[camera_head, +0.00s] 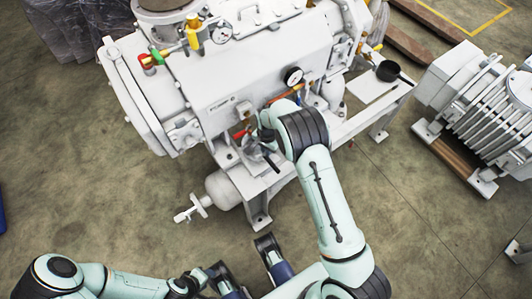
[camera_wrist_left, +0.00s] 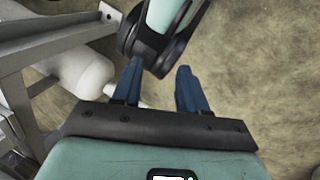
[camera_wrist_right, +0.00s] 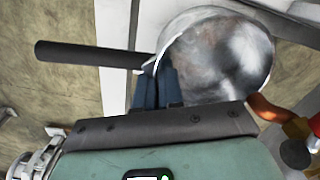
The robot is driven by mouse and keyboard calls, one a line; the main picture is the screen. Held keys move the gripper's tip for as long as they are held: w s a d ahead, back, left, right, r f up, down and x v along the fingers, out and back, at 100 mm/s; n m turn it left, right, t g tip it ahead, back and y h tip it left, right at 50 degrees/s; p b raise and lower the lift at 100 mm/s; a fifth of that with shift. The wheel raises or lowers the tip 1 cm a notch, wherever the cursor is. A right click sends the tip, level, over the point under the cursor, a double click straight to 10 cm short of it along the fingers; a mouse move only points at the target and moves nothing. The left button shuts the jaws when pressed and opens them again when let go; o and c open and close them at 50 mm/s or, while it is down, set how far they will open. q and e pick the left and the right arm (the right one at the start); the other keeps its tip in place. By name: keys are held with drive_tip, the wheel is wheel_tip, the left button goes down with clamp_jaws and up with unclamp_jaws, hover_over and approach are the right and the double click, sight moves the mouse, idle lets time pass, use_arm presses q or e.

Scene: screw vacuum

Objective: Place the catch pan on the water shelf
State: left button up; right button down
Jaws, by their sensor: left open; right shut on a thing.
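The catch pan (camera_wrist_right: 222,55), a round shiny metal pan with a dark straight handle (camera_wrist_right: 90,55), is in the right wrist view. My right gripper (camera_wrist_right: 157,85) is shut on its rim near the handle. In the head view the pan (camera_head: 252,152) is small and partly hidden by my right arm, in front of the white machine and over its lower frame. My left gripper (camera_head: 250,262) is open and empty, low in the head view; its fingers also show apart in the left wrist view (camera_wrist_left: 157,75). I cannot tell which surface is the water shelf.
The white vacuum machine (camera_head: 240,75) has gauges and pipes. A dark pot with a handle (camera_head: 388,70) stands on a white plate (camera_head: 365,88) at its right end. A rounded white vessel (camera_head: 222,189) sits below. A ribbed unit (camera_head: 490,110) stands at right. The near floor is open.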

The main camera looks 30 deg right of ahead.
wheel_tip(320, 180, down, 3)
drive_tip(key=shift+w+b, duration=0.15)
drive_tip(key=shift+b, duration=0.2)
drive_tip(key=shift+w, duration=0.1)
use_arm(q)
drive_tip(key=shift+w+a+f, duration=0.35)
drive_tip(key=shift+w+f, duration=0.2)
drive_tip(key=shift+w, duration=0.1)
use_arm(e)
drive_tip(key=shift+r, duration=0.1)
use_arm(q)
drive_tip(key=shift+t, duration=0.3)
use_arm(e)
drive_tip(key=shift+f, duration=0.25)
drive_tip(key=c, duration=1.3)
unclamp_jaws()
use_arm(q)
drive_tip(key=shift+w+f, duration=0.1)
drive_tip(key=shift+w, duration=0.05)
use_arm(e)
drive_tip(key=shift+o, duration=0.2)
drive_tip(key=shift+r, duration=0.2)
